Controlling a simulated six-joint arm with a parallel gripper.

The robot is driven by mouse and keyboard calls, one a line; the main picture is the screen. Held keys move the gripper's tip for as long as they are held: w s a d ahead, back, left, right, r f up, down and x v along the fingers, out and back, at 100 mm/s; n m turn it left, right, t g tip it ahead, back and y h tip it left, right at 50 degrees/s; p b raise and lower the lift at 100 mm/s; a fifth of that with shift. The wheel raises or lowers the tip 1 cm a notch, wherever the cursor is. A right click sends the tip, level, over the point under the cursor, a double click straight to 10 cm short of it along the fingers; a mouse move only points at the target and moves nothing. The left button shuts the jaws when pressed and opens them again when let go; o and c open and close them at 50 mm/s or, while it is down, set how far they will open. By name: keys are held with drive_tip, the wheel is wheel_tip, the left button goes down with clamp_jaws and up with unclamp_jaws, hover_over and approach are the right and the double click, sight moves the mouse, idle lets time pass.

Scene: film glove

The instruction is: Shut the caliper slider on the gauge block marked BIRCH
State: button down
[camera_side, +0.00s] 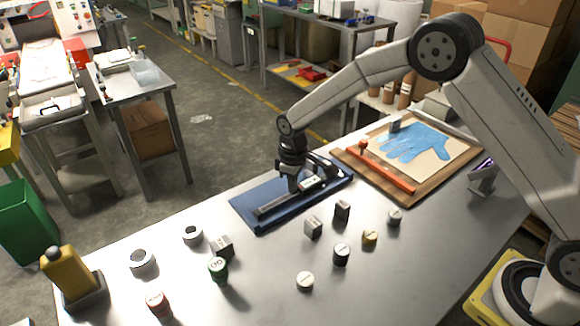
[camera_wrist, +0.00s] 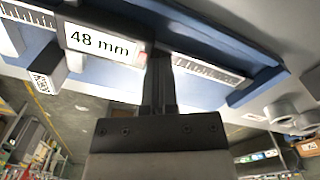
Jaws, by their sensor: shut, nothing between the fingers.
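The caliper (camera_side: 270,207) lies on a blue tray (camera_side: 243,205) on the metal table. Its slider carries a white display (camera_side: 311,184), which reads "48 mm" in the wrist view (camera_wrist: 98,43). My gripper (camera_side: 293,190) is shut and empty, pointing down at the caliper. In the wrist view its fingertips (camera_wrist: 158,62) are close beside the right end of the display; I cannot tell whether they touch the slider. A block-like part with a small printed face (camera_wrist: 42,83) shows left of the display. The BIRCH marking is not readable on any block.
A wooden board (camera_side: 436,184) with a blue glove (camera_side: 412,142) lies behind right. A yellow bottle (camera_side: 63,275) stands at the left.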

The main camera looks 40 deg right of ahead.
sight(304, 186)
drive_tip(key=shift+d, duration=1.45)
drive_tip(key=shift+a, duration=0.45)
idle(0.8)
drive_tip(key=shift+r, duration=4)
drive_tip(key=shift+s+d+r, duration=0.15)
drive_tip(key=shift+s+d, duration=0.15)
drive_tip(key=shift+s, duration=0.2)
drive_tip(key=s+d+m+t, duration=0.1)
drive_tip(key=s+d+m, duration=0.2)
drive_tip(key=s, duration=0.8)
drive_tip(key=s+d+m+t, duration=0.1)
drive_tip(key=s+d+m, duration=0.2)
drive_tip(key=s, duration=0.8)
drive_tip(key=shift+s+t, duration=0.2)
drive_tip(key=shift+t, duration=0.1)
drive_tip(key=shift+r, duration=0.1)
